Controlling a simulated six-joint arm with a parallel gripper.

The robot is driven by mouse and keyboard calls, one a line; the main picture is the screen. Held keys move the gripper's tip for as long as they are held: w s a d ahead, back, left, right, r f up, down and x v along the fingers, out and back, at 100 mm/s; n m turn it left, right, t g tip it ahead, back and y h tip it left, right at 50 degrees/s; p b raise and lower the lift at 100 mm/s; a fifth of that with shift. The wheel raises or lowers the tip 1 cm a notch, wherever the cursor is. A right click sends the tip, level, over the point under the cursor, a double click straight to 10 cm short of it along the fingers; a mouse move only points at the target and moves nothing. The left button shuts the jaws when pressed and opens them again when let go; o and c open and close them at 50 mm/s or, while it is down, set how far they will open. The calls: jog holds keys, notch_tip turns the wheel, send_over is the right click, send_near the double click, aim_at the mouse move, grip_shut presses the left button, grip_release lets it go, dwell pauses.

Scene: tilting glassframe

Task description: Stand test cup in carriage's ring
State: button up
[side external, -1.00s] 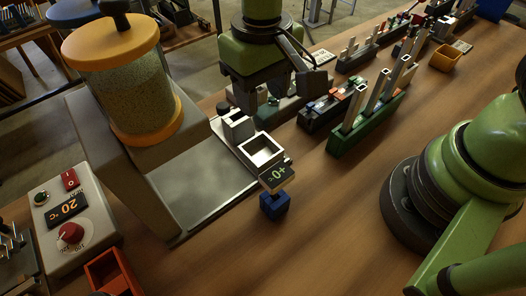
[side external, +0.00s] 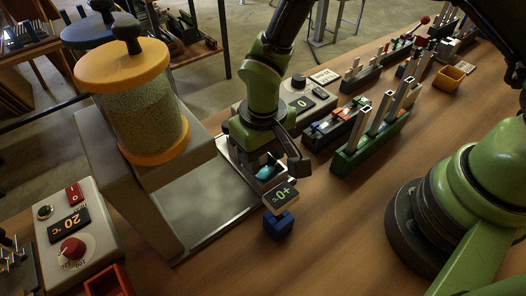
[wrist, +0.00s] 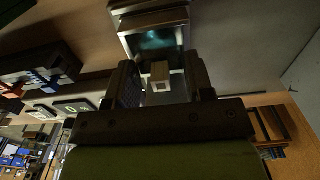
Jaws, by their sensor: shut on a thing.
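The carriage's square metal ring (wrist: 119,22) sits at the right end of the machine's bed, mostly hidden by my gripper in the side view. The test cup, seen as a teal shape (side external: 268,172), is under my gripper at the ring. In the wrist view, teal (wrist: 153,40) shows inside the square metal walls. My gripper (wrist: 162,78) is shut with a small pale square post between its fingers, seemingly part of the cup. Whether the cup rests on the ring's floor is hidden.
A green rack (side external: 368,143) with upright bars stands to the right. The wooden table between is clear.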

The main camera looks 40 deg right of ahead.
jog(key=shift+f, duration=0.1)
jog(key=o, duration=1)
notch_tip(320, 180, up, 12)
jog(key=shift+r, duration=0.2)
jog(key=s+d+r+m+t+y, duration=0.2)
jog(key=s+d+r+t, duration=0.15)
jog(key=d+r, duration=0.6)
jog(key=s+d+r+t, duration=0.1)
jog(key=s, duration=0.2)
jog(key=s+d+r+m+t, duration=0.1)
jog(key=s+r, duration=0.1)
jog(key=s, duration=0.1)
jog(key=s+d+r+m+t, duration=0.1)
jog(key=s+r, duration=0.1)
jog(key=s, duration=0.2)
jog(key=shift+d+t, duration=0.35)
jog(key=shift+d, duration=0.05)
